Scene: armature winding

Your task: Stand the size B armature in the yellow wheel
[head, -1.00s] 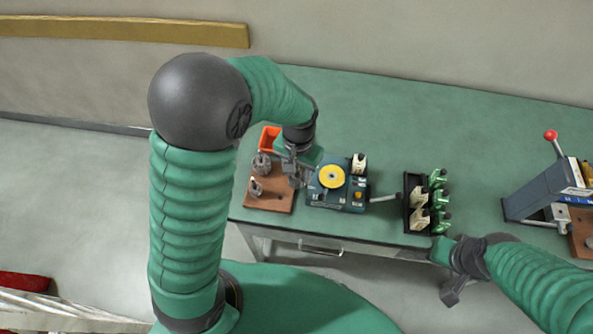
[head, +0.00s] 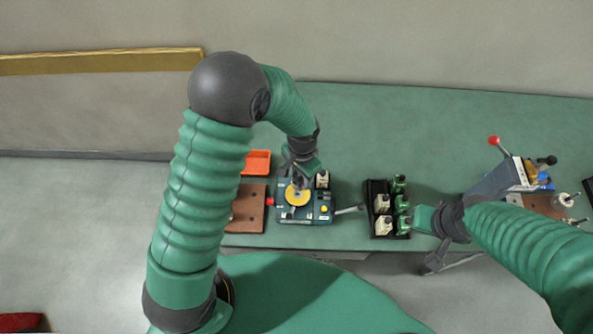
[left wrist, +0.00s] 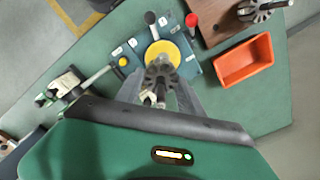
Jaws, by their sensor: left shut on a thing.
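The yellow wheel (head: 291,197) lies on top of the blue winding machine (head: 318,212); it also shows in the left wrist view (left wrist: 174,50). My left gripper (head: 299,178) is over the wheel. In the left wrist view it is shut on a grey slotted armature (left wrist: 160,78), which overlaps the wheel; I cannot tell whether they touch. Its size mark is not readable. Another armature (left wrist: 255,9) stands on the brown board (left wrist: 207,22). My right gripper (head: 424,219) is beside the black rack; its fingers are not clear.
An orange bin (head: 257,162) stands behind the brown board. The black rack (head: 371,205) holds several cream and green pieces right of the machine. A lever press (head: 497,180) with a red knob stands at the far right. The bench behind the machine is clear.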

